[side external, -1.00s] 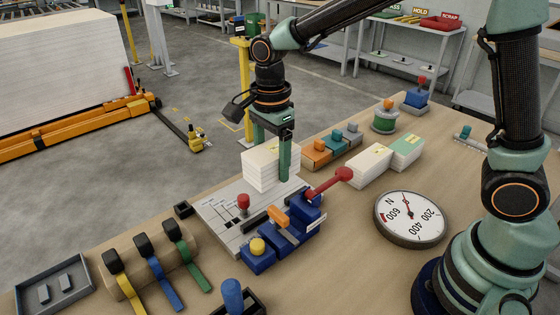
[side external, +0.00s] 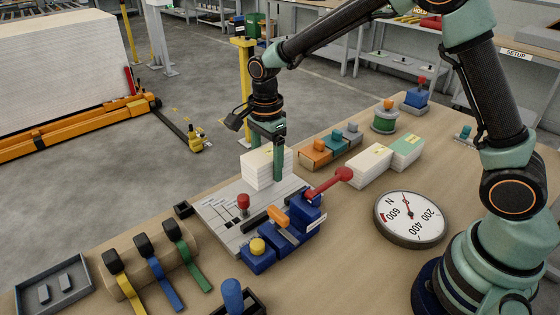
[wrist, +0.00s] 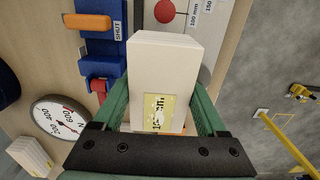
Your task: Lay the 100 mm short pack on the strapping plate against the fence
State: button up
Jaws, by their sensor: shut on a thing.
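The short pack (side external: 262,170) is a white stack of sheets. My gripper (side external: 268,160) is shut on it, with green fingers on two opposite sides. In the wrist view the pack (wrist: 168,65) sits upright between the fingers, with a yellow label on its near face. The strapping plate (side external: 222,222) is pale grey with slots and marks, and the pack is over its far end. I cannot tell whether the pack touches the plate. A red knob (side external: 243,202) stands on the plate, and a dark bar (side external: 254,221) lies along it. I cannot tell which part is the fence.
A blue strapping unit (side external: 288,235) with a red lever (side external: 328,184) stands close on the plate's right side. A round dial (side external: 410,218), another white pack (side external: 369,165) and coloured blocks (side external: 316,153) stand to the right.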

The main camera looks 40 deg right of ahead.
aim_at(267, 153)
jog(key=shift+f, duration=2.4)
jog(key=shift+f, duration=1.55)
jog(key=o, duration=1.6)
jog(key=shift+c, duration=0.2)
notch_tip(267, 153, up, 12)
jog(key=shift+f, duration=0.1)
